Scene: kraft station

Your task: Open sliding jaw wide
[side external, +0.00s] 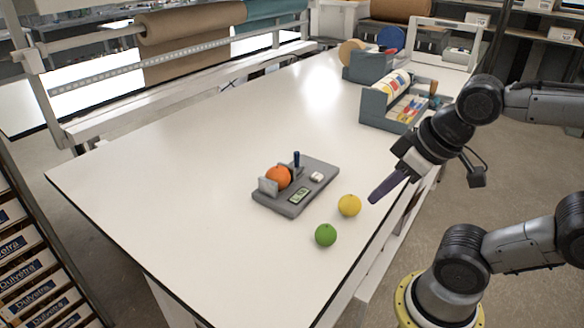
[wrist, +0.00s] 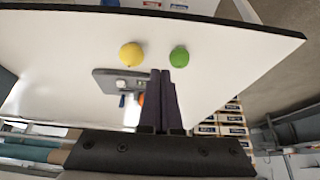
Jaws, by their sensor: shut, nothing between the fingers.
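A grey measuring device (side external: 291,207) lies on the white table, with a small display, a white button and an upright dark blue handle (side external: 296,159). An orange ball (side external: 278,177) sits at its left end by an upright grey jaw plate (side external: 268,187); the ball seems to rest between the jaws. My gripper (side external: 374,199) is shut and empty, above the table's right edge, right of the device and apart from it. In the wrist view the device (wrist: 105,76) is partly hidden behind my fingers (wrist: 168,75), and only a sliver of orange shows.
A yellow ball (side external: 349,205) and a green ball (side external: 325,235) lie loose on the table between the device and its near right edge. A grey-blue organizer (side external: 378,112) with a roll and small items stands farther back. The table left of the device is clear.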

